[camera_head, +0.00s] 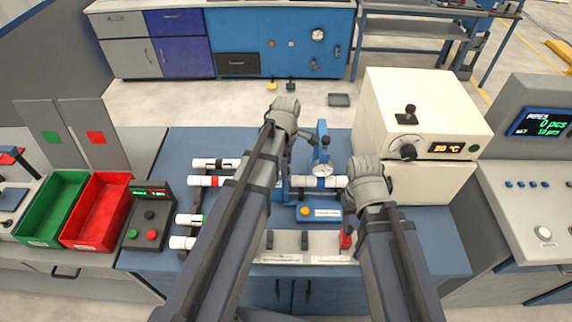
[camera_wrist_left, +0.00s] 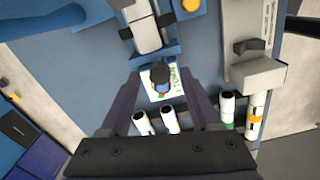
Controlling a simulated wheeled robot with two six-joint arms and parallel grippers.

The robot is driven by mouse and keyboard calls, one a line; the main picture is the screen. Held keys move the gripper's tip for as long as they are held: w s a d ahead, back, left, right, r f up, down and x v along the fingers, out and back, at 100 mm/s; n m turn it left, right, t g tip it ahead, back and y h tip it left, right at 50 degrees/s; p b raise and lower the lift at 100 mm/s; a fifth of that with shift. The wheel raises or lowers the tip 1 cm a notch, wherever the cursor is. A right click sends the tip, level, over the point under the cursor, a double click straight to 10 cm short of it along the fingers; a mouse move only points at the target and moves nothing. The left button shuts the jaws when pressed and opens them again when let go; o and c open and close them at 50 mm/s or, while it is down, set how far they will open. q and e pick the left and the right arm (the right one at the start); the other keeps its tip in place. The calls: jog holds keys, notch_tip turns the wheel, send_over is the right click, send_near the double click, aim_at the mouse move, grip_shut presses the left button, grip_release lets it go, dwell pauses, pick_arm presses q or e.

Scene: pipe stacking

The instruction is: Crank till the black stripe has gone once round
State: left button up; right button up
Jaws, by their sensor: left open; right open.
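A white pipe (camera_head: 330,182) with coloured bands lies across a blue fixture (camera_head: 321,155) in the middle of the bench. In the left wrist view, a pale cylinder (camera_wrist_left: 143,30) with dark edges sits in the blue fixture. A dark-topped crank knob (camera_wrist_left: 160,72) stands by a white label, between the spread fingers of my left gripper (camera_wrist_left: 163,78), apparently not clamped. In the head view my left gripper (camera_head: 287,145) is beside the fixture, mostly behind its arm. My right gripper (camera_head: 368,185) is right of the fixture, its fingertips hidden. I cannot make out the black stripe clearly.
Several white pipes (camera_head: 206,181) with coloured bands lie left of my left arm. A green bin (camera_head: 48,222), a red bin (camera_head: 78,232) and a button box (camera_head: 136,240) are further left. A cream oven (camera_head: 440,115) stands close on the right.

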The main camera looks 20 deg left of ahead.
pick_arm(q)
notch_tip(320, 180, up, 6)
jog(key=p, duration=0.4)
jog(key=shift+f, duration=0.25)
pick_arm(e)
notch_tip(320, 180, up, 5)
jog(key=shift+r, duration=0.2)
pick_arm(q)
jog(key=shift+f, duration=0.1)
